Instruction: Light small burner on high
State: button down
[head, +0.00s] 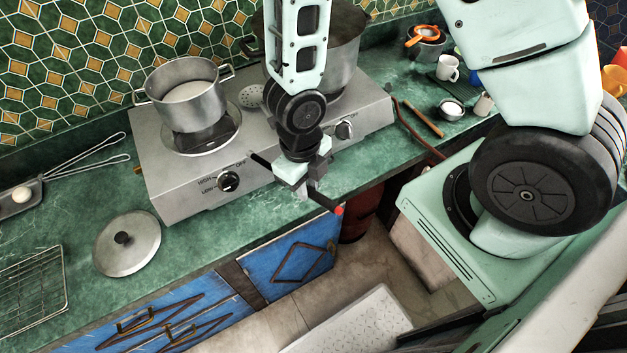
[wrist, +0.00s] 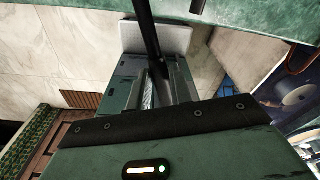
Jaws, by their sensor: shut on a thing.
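The steel gas hotplate (head: 185,165) stands on the green counter. Its left burner (head: 207,140) carries a small steel pot (head: 187,93) with pale contents. The left knob (head: 229,181) has HIGH, LOW and OFF marks around it. The right knob (head: 344,130) is beside my wrist. My gripper (head: 300,181) is above the counter near the hotplate's front edge, between the knobs. It is shut on a thin dark rod with a red end (head: 338,210), perhaps a lighter. The rod (wrist: 148,35) also shows between the jaws (wrist: 165,88) in the wrist view. No flame is visible.
A large pot (head: 343,50) stands on the hotplate's right side, partly hidden by my arm. A lid (head: 128,243), wire rack (head: 35,290) and tongs (head: 90,165) lie on the left counter. Cups (head: 447,68) and a wooden stick (head: 423,118) are at right.

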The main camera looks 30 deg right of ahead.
aim_at(259, 158)
jog(key=w+a+p, duration=0.1)
jog(key=w+p, duration=0.2)
jog(key=w, duration=0.1)
jog(key=w+a+p, duration=0.2)
jog(key=w+p, duration=0.2)
jog(key=w, duration=0.1)
jog(key=w+a+p, duration=0.1)
jog(key=w+p, duration=0.2)
jog(key=w, duration=0.1)
jog(key=shift+w+a+f, duration=0.35)
jog(key=shift+w, duration=0.05)
jog(key=shift+w+a+p, duration=0.1)
jog(key=shift+w+p, duration=0.2)
jog(key=shift+w, duration=0.1)
jog(key=shift+w, duration=0.1)
jog(key=shift+w+a, duration=0.2)
jog(key=shift+w, duration=0.2)
jog(key=shift+s+d, duration=0.25)
jog(key=shift+s, duration=0.4)
